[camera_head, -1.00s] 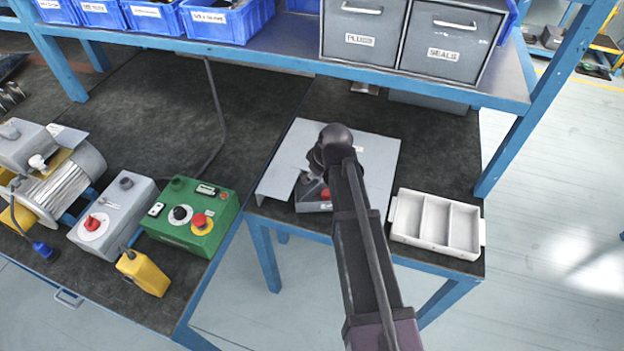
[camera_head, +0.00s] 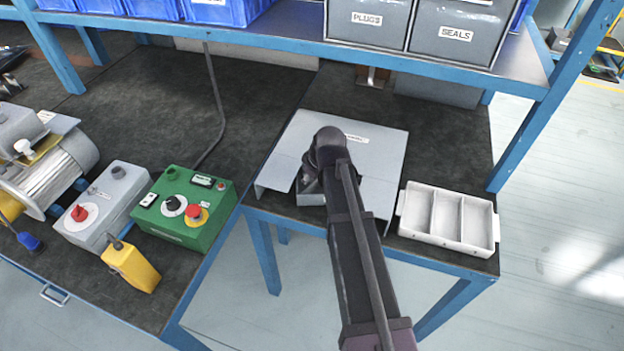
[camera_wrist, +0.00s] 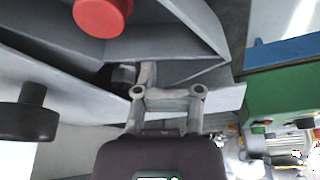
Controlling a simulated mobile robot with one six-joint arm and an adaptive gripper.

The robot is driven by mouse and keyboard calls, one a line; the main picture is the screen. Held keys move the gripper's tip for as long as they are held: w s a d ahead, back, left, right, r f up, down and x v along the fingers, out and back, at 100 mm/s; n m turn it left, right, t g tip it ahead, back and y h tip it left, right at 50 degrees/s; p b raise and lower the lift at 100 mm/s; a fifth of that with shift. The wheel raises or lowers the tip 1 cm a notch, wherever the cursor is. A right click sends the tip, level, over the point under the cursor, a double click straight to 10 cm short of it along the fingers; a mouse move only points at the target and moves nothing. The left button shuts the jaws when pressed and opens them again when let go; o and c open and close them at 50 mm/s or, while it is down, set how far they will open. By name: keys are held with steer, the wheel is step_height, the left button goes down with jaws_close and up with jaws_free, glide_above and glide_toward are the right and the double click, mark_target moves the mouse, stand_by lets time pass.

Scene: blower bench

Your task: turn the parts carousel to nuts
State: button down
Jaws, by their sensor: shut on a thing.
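A grey sheet-metal unit, apparently the parts carousel (camera_head: 375,150), stands on the right-hand bench. It has a small white label, too blurred to read, and my wrist covers its middle. In the wrist view, grey angled panels (camera_wrist: 190,25) carry a red knob (camera_wrist: 103,14); a black knob (camera_wrist: 22,118) is at the left. My gripper (camera_wrist: 168,92) is at the panels' lower edge, its two fingers close around a small grey tab (camera_wrist: 148,73). The fingertips are hidden in the head view. I cannot read any "nuts" marking.
A white three-compartment tray (camera_head: 402,228) sits close to the right. A green control box (camera_head: 172,236), a grey switch box (camera_head: 95,222) and a yellow pendant (camera_head: 130,268) stand at the left. A shelf (camera_head: 290,35) with grey drawers (camera_head: 455,45) overhangs the back.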

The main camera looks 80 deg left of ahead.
steer(key=shift+b+x, duration=0.65)
steer(key=shift+x, duration=0.3)
steer(key=shift+s+d, duration=0.1)
steer(key=shift+d, duration=0.1)
